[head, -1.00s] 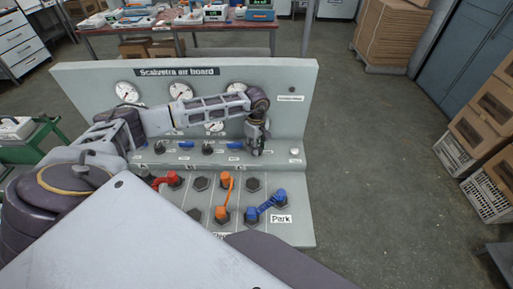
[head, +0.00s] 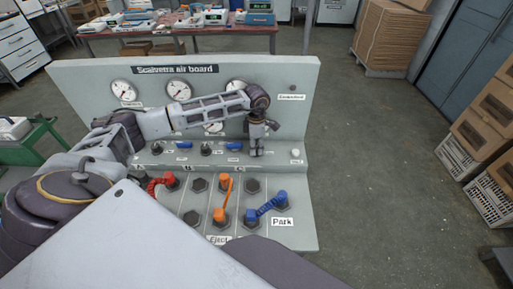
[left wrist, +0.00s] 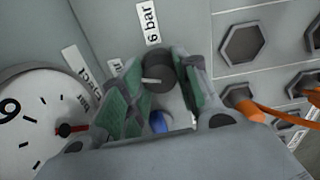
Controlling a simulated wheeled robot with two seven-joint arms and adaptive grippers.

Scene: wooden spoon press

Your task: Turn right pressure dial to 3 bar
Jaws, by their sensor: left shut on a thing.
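The right pressure dial is a dark round knob (left wrist: 158,76) with a white pointer mark, seen in the left wrist view. The mark points left in that picture. A "6 bar" label (left wrist: 150,22) lies above the knob there, and another label (left wrist: 75,62), hard to read, lies left of it. My left gripper (left wrist: 157,90) has its green-padded fingers on either side of the knob and is shut on it. In the head view the left gripper (head: 256,148) points down at the ledge and hides this dial. My right gripper is not in view.
The board (head: 292,115) carries gauges, including the left gauge (head: 124,91). Another dark dial (head: 206,149) and a blue lever (head: 235,146) sit left of the gripper. Red, orange (head: 226,190) and blue (head: 268,206) hoses lie on the front panel. A white knob (head: 295,154) stands at right.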

